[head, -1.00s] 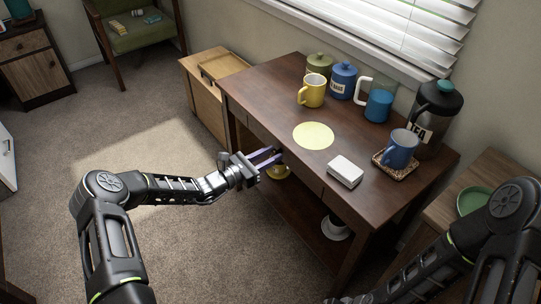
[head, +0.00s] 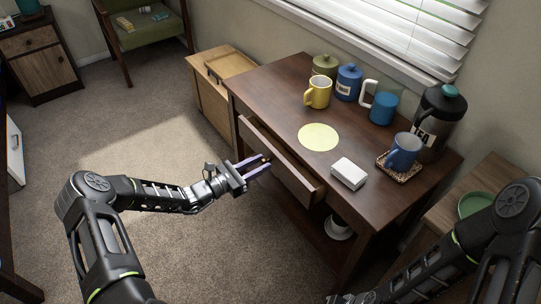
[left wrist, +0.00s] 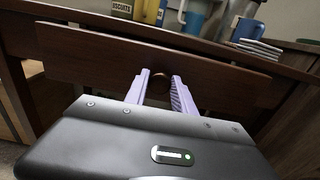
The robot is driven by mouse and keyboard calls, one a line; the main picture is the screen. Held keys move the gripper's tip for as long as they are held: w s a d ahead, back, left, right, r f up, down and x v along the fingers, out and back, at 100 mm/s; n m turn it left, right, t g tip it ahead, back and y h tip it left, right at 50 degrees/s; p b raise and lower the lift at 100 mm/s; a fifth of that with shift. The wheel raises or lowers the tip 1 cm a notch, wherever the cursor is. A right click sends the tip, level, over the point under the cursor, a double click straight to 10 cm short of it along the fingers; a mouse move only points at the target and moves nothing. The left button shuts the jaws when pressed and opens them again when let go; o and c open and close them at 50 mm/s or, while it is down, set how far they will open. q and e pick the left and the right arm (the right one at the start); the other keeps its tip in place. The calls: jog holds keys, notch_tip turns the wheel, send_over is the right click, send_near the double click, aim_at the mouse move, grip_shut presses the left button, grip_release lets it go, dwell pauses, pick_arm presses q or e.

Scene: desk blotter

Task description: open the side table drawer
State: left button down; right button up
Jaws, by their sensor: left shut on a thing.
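The dark brown side table (head: 282,86) stands against the wall under the window. Its drawer (head: 285,168) sticks out part of the way from the front in the head view. My left gripper (head: 262,163) is at the middle of the drawer front, shut on the small round knob. In the left wrist view, the purple fingers of the left gripper (left wrist: 160,88) are on either side of the brown knob (left wrist: 162,75), with the drawer front (left wrist: 225,84) behind it. My right arm shows at the lower right of the head view, but its fingers cannot be made out.
On the table top are a yellow mug (head: 318,92), a blue canister (head: 348,82), a blue mug (head: 403,151) on a coaster, a white box (head: 348,173) and a pale yellow disc (head: 318,137). A wooden cabinet (head: 213,105) stands left of the table. Carpet in front is clear.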

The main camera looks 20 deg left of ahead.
pick_arm(q)
jog(key=p+v, duration=0.2)
jog(key=v, duration=1.1)
jog(key=c, duration=1.1)
grip_release()
jog(key=v, duration=0.7)
jog(key=shift+s+a, duration=0.2)
jog(key=shift+s, duration=0.1)
